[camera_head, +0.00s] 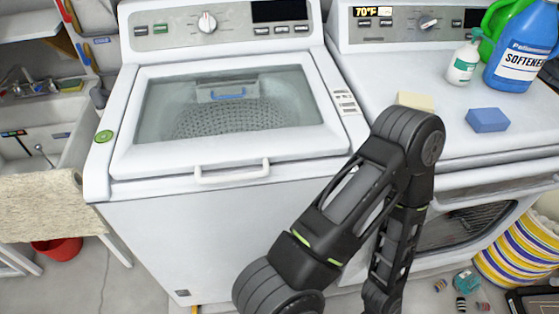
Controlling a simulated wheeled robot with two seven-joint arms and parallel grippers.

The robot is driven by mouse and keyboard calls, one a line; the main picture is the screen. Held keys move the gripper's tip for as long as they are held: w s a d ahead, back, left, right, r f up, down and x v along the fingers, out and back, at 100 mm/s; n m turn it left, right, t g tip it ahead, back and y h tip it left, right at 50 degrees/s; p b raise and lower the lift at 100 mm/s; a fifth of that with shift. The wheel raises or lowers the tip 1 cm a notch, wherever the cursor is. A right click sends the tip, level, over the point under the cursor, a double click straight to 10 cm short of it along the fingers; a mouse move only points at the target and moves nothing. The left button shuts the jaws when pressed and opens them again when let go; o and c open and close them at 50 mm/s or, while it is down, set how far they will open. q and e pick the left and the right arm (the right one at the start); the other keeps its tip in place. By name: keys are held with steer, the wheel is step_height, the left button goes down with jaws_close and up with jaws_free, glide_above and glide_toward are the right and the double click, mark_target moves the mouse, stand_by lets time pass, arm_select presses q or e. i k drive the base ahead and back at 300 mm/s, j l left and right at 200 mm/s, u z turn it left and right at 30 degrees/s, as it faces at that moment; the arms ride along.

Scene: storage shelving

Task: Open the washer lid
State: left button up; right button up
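The white top-load washer (215,220) stands at the left centre. Its lid (140,162) lies flat and closed on top, and the drum shows through its glass window (226,105). A white handle (232,176) sticks out from the lid's front edge, with nothing touching it. One of my dark arms rises in front of the washer's right side, bends near the dryer's front edge and runs back down. Neither gripper shows in the picture.
A dryer (445,155) stands to the right, carrying a blue sponge (487,120), a white bottle (463,63) and a blue softener jug (522,50). A sink (45,125) is at left. A striped basket (520,255) and small items are on the floor at right.

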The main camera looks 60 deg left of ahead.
mark_target(130, 160)
steer(key=u, duration=2.45)
steer(key=i, duration=0.45)
